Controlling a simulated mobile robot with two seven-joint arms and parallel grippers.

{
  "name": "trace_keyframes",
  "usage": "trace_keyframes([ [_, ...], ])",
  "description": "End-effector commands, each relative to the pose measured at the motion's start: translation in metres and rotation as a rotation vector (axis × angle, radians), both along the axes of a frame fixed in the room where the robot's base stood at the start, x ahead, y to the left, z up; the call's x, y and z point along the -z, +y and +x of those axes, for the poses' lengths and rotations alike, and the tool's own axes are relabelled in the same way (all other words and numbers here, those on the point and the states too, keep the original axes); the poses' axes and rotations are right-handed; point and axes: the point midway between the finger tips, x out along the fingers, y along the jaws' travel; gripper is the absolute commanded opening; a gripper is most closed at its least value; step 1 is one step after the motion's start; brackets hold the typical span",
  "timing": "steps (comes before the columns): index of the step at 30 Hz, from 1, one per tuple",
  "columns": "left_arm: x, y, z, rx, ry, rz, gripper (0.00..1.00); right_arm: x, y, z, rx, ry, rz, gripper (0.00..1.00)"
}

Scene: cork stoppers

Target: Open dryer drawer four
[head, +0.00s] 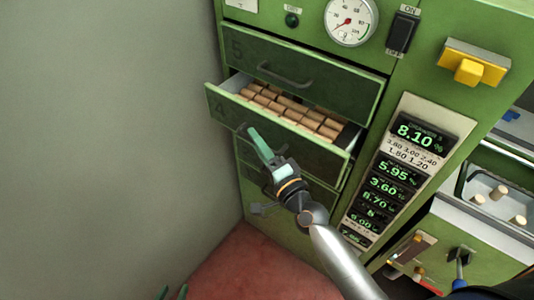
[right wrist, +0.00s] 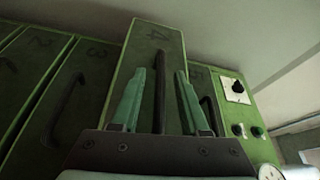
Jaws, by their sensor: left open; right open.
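Green drawer four (head: 222,108), marked 4, stands pulled out of the dryer cabinet, and rows of corks (head: 290,108) show inside. Its front also shows in the right wrist view (right wrist: 138,55), with its dark bar handle (right wrist: 159,88) upright between my two green fingers. My right gripper (head: 257,142) is open at the drawer's front; in its wrist view (right wrist: 160,95) the fingers stand apart on either side of the handle. Whether they touch it I cannot tell. My left gripper (head: 173,293) is open; only its fingertips show at the bottom edge of the head view.
Drawer five (head: 330,82) is shut above drawer four. Shut drawer three (right wrist: 82,85) is beside it in the wrist view. A readout panel (head: 398,165) and a tray with loose corks (head: 490,192) lie to the right. A grey wall (head: 110,130) stands on the left.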

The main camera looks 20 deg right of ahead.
Motion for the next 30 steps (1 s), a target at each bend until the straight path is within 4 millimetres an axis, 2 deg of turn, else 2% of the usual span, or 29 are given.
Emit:
trace_keyframes([
  [5,0.003,0.000,0.000,0.000,0.000,0.000,0.50,0.004,-0.006,-0.023,0.000,0.003,-0.002,0.45],
  [12,0.011,0.000,0.000,0.000,0.000,0.000,0.50,0.009,-0.019,-0.070,-0.002,0.005,-0.003,0.45],
  [18,0.017,0.000,0.000,0.000,0.000,0.000,0.50,0.010,-0.028,-0.101,-0.002,0.004,-0.002,0.45],
  [24,0.019,0.000,0.000,-0.001,0.000,-0.001,0.50,0.010,-0.032,-0.115,-0.002,0.002,-0.001,0.45],
  [30,0.019,0.000,0.000,-0.001,0.000,-0.001,0.50,0.009,-0.033,-0.117,-0.001,0.001,0.001,0.45],
])
